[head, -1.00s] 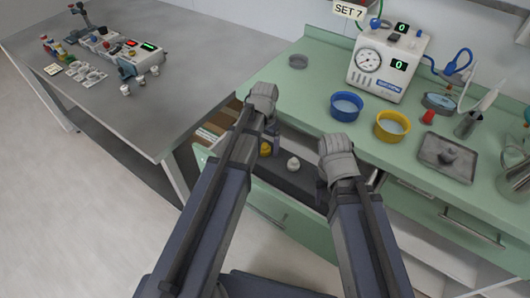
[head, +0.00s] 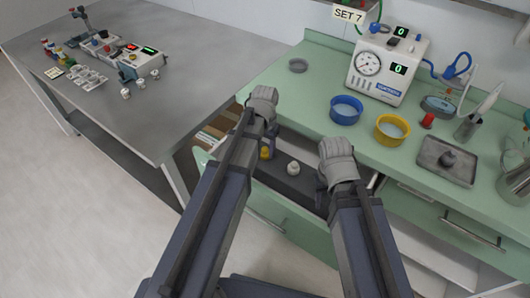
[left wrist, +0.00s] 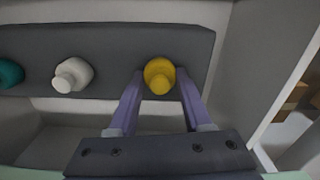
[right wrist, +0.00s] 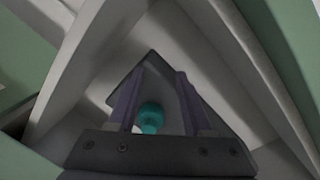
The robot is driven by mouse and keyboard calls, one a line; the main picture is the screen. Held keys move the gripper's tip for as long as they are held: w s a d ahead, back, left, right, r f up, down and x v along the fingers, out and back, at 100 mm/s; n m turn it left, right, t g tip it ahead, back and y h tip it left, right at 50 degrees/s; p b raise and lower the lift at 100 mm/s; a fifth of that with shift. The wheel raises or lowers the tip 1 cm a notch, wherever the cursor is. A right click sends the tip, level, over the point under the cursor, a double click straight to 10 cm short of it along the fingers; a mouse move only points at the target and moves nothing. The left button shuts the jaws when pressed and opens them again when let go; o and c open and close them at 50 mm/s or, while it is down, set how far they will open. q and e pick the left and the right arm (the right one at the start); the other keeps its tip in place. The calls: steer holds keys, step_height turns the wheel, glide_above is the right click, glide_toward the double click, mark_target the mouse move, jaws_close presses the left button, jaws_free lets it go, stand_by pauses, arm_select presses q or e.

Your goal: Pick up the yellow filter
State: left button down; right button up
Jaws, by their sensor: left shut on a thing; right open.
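The yellow filter (head: 266,153) is in the open drawer, at the left end of a dark grey holder (left wrist: 110,30). My left gripper (left wrist: 161,78) is shut on the yellow filter (left wrist: 160,72), one finger on each side. I cannot tell whether the filter is clear of the holder. A white filter (left wrist: 73,75) stands beside it, also visible in the head view (head: 293,168). My right gripper (right wrist: 152,78) is open and empty over the drawer. A teal filter (right wrist: 151,116) shows between its fingers, below them; it also shows in the left wrist view (left wrist: 9,73).
The drawer walls (left wrist: 233,60) are close around both grippers. The green counter (head: 300,95) above carries a gauge device (head: 388,66), a blue bowl (head: 346,108), a yellow bowl (head: 391,129) and a grey tray (head: 446,160). A grey table (head: 150,90) stands at left.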

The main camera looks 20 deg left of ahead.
mark_target(265, 148)
arm_select(q)
steer(key=shift+r, duration=0.1)
step_height(265, 148, up, 10)
steer(key=p, duration=1)
